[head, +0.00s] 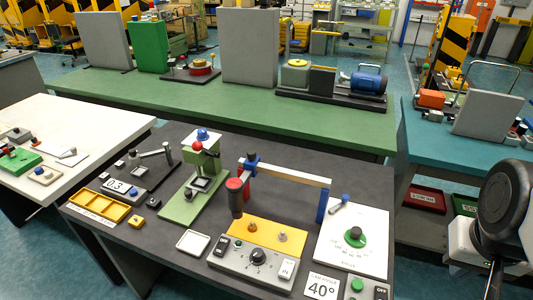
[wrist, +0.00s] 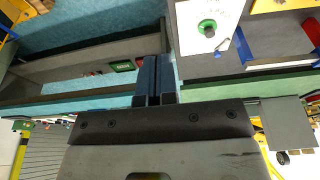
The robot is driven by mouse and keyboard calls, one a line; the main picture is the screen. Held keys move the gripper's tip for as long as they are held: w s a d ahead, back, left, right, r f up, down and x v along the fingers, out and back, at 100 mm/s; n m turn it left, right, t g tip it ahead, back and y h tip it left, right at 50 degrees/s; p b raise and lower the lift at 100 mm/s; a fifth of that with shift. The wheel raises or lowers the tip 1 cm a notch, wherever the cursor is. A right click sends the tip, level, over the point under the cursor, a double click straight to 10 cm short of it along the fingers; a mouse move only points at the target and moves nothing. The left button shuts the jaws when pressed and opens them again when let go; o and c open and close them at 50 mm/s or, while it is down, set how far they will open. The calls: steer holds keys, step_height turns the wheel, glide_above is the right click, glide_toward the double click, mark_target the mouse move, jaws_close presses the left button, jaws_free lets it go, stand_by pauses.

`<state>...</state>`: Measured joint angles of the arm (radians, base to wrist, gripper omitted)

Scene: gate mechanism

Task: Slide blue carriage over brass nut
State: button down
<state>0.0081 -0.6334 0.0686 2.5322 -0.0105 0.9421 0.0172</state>
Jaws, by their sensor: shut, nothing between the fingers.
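A small blue block (head: 252,159), which looks like the blue carriage, sits near the left end of a pale beam (head: 290,175). A red and dark cylinder (head: 237,192) hangs beside it. The brass nut (head: 252,226) stands on a yellow plate (head: 268,235) below the beam, right of the cylinder. A silver nut (head: 282,236) is farther right. In the wrist view my gripper (wrist: 153,62) is shut and empty, over the gap beside the dark bench. It is well right of the gantry, apart from carriage and nut.
A blue post (head: 322,205) holds the beam's right end. Right of it is a white plate (head: 352,240) with a green knob (head: 355,236) and lever. A grey control box (head: 255,264) stands in front. A green stand (head: 195,195) is left of the gantry.

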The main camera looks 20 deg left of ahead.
steer(key=c, duration=1.4)
jaws_free()
steer(key=shift+c, duration=0.2)
steer(key=o, duration=0.4)
steer(key=shift+w+a+r, duration=0.25)
steer(key=shift+w+a, duration=0.05)
steer(key=shift+w, duration=0.25)
steer(key=shift+o, duration=1.2)
steer(key=w+a+r+n, duration=0.2)
steer(key=w+a, duration=0.5)
steer(key=w, duration=0.4)
steer(key=shift+a+r+n+g, duration=0.3)
steer(key=shift+r, duration=0.15)
steer(key=n+g, duration=0.2)
steer(key=n, duration=0.5)
glide_above(251, 152)
steer(key=f, duration=0.8)
steer(key=shift+w+d, duration=0.1)
steer(key=shift+d, duration=0.3)
steer(key=shift+a+f, duration=0.1)
steer(key=shift+a, duration=0.25)
steer(key=shift+f, duration=0.1)
